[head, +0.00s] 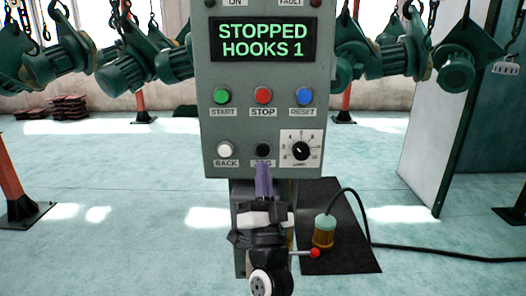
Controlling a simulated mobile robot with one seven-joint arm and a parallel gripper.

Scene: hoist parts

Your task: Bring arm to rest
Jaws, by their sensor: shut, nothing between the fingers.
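My gripper (264,182) is in the lower middle of the head view, in front of the lower part of a grey control panel (222,125). Its purple fingers are shut and hold nothing. The fingertips point up at the black button (263,150) in the lower row and overlap its label; I cannot tell whether they touch the panel. The panel's display (263,40) reads "STOPPED HOOKS 1". Green START (222,96), red STOP (263,95) and blue RESET (306,96) buttons, a white BACK button (225,149) and a dial (301,150) show clearly.
A yellow-green cylindrical device (324,230) with a black cable (440,256) stands on a dark mat (345,262) right of my arm. Green hoist motors (455,68) hang behind on both sides. An orange post (12,165) stands left. Open floor lies left of the panel.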

